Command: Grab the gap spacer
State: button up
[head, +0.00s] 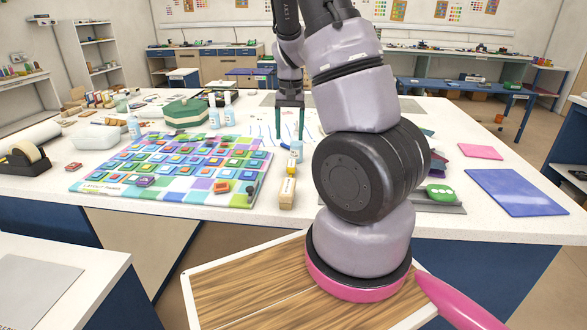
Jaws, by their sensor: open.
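I cannot tell for sure which object is the gap spacer. A small pale wooden block (287,193) with a label stands near the front edge of the white worktable (340,215), right of the layout board. My gripper (290,132) points down over the middle of the table, behind and above that block. Its two green fingers are apart, with nothing visible between them. A sheet with blue lines (262,130) lies under and around the fingers. My arm hides much of the table to the right of the gripper.
A layout board (110,187) of coloured glass squares covers the front left. A green-and-cream box (184,113) and small bottles (214,118) stand behind it. A tape dispenser (25,160) is far left. Blue (517,191) and pink (480,152) sheets lie right, with bare table around them.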

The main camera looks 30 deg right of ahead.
send_over(291, 163)
notch_tip(291, 163, down, 6)
jog(key=shift+s+d+r, duration=0.1)
jog(key=shift+s+r, duration=0.05)
jog(key=shift+f, duration=3.05)
grip_shut()
